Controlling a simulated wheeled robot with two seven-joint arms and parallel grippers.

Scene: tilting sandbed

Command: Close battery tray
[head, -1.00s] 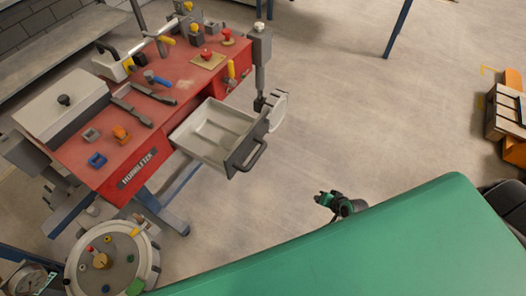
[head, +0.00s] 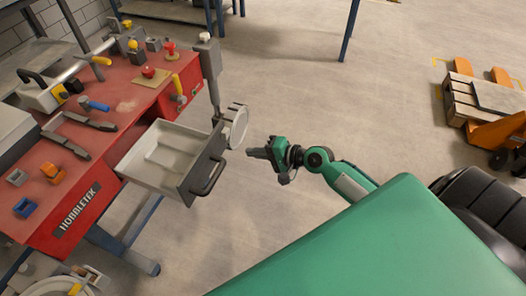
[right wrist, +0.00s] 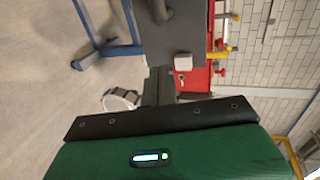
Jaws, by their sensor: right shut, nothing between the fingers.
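The battery tray (head: 152,163) is a pale, empty drawer pulled out from the red machine (head: 150,98). It has a dark grey front (head: 203,165) with a bar handle (head: 209,179). My right gripper (head: 250,152) is shut and empty, pointing left toward the tray front. A gap of floor shows between its fingertips and the handle. In the right wrist view the shut fingers (right wrist: 158,86) point up the picture toward a grey panel (right wrist: 172,45), which looks like the tray front. My left gripper is not in view.
A round grey disc (head: 238,127) on a bracket stands just behind the tray front, near my right gripper. A grey post (head: 212,75) rises at the machine's corner. Open floor (head: 300,85) lies to the right. A pallet (head: 475,98) stands farther right.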

